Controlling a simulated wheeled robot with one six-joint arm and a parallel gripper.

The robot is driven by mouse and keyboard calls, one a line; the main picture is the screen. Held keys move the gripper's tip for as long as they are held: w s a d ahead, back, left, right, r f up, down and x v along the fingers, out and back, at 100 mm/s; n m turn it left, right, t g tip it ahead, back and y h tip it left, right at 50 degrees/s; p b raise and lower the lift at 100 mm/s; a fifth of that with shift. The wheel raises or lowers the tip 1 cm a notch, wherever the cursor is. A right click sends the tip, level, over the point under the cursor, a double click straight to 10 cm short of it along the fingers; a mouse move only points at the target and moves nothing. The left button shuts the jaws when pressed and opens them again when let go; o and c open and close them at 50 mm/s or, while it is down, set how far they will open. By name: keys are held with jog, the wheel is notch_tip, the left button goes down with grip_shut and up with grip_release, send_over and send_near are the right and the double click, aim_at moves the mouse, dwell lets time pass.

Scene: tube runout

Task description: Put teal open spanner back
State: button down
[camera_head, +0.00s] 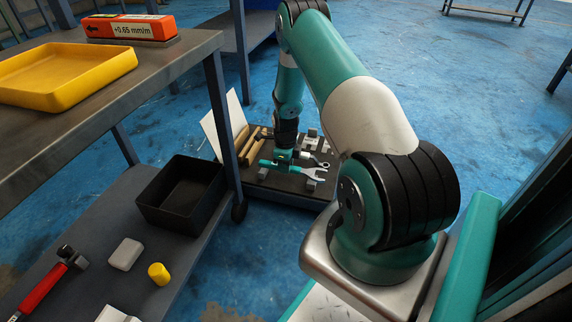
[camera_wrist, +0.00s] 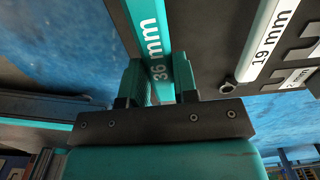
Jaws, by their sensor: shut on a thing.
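The teal open spanner (camera_head: 297,169) is at the black tool tray (camera_head: 290,184) in the head view, its silver open jaw pointing right. In the wrist view the spanner (camera_wrist: 151,25) shows as a teal bar marked "36 mm", running up out of the frame. My gripper (camera_head: 283,156) is over the tray with its fingers shut on the spanner's handle. In the wrist view the gripper's two teal fingers (camera_wrist: 160,82) stand on either side of the bar. I cannot tell whether the spanner touches the tray.
A smaller spanner (camera_wrist: 262,45) marked "19 mm" lies beside it. Wooden-handled tools (camera_head: 247,145) lie at the tray's left, near a white panel (camera_head: 224,127). A bench (camera_head: 130,75) with a yellow tray (camera_head: 65,78) and a lower-shelf black bin (camera_head: 183,195) stand to the left.

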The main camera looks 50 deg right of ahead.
jog(key=shift+f+b, duration=0.5)
jog(key=shift+f, duration=0.55)
jog(key=shift+c, duration=1.6)
grip_release()
jog(key=shift+r, duration=0.1)
jog(key=shift+r+p, duration=2.6)
jog(key=shift+r, duration=0.3)
